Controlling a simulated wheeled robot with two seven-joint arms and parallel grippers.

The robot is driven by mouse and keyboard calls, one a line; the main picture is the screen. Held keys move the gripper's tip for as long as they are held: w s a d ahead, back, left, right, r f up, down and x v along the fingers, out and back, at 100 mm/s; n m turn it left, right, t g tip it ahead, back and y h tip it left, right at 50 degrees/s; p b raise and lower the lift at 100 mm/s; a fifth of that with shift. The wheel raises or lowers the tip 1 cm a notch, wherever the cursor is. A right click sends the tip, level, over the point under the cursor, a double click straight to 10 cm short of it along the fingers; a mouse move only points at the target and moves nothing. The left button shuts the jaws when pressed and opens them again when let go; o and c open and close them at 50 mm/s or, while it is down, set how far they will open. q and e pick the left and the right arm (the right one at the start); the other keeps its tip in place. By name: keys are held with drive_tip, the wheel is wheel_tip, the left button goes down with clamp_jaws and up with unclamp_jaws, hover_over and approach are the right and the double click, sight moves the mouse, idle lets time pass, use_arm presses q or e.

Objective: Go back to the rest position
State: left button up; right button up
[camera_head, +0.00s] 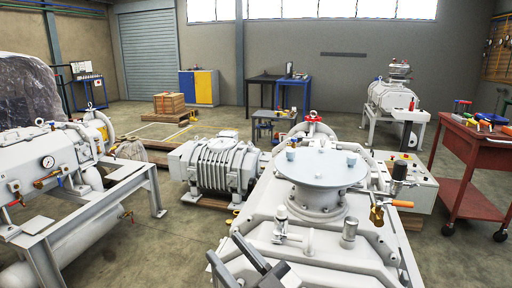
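My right gripper (232,258) shows at the bottom edge, left of the middle. Its two dark grey fingers point up and left, with a gap between them, and I see nothing held there. It appears in front of the near left part of the large white vacuum machine (355,248); whether it touches the machine I cannot tell. The machine has a round flange plate (320,168) on top. My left gripper is not in view.
A white machine on a grey frame (150,185) stands at the left. A ribbed pump (215,168) sits behind the vacuum machine. A red tool cart (465,160) stands at the right. Open floor (150,240) lies between the left frame and the vacuum machine.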

drive_tip(key=s+d+f+m+h, duration=0.2)
drive_tip(key=d+f+m+h, duration=0.2)
drive_tip(key=d+f+h, duration=0.3)
drive_tip(key=s+d+f+m+h, duration=0.2)
drive_tip(key=d+f+m+h, duration=0.25)
drive_tip(key=f, duration=0.55)
drive_tip(key=s+d+f+g+h, duration=0.2)
drive_tip(key=s+d+f+g, duration=0.3)
drive_tip(key=s+f, duration=0.4)
drive_tip(key=shift+s+d+h, duration=0.35)
drive_tip(key=shift+s+d, duration=0.25)
drive_tip(key=shift+d, duration=0.05)
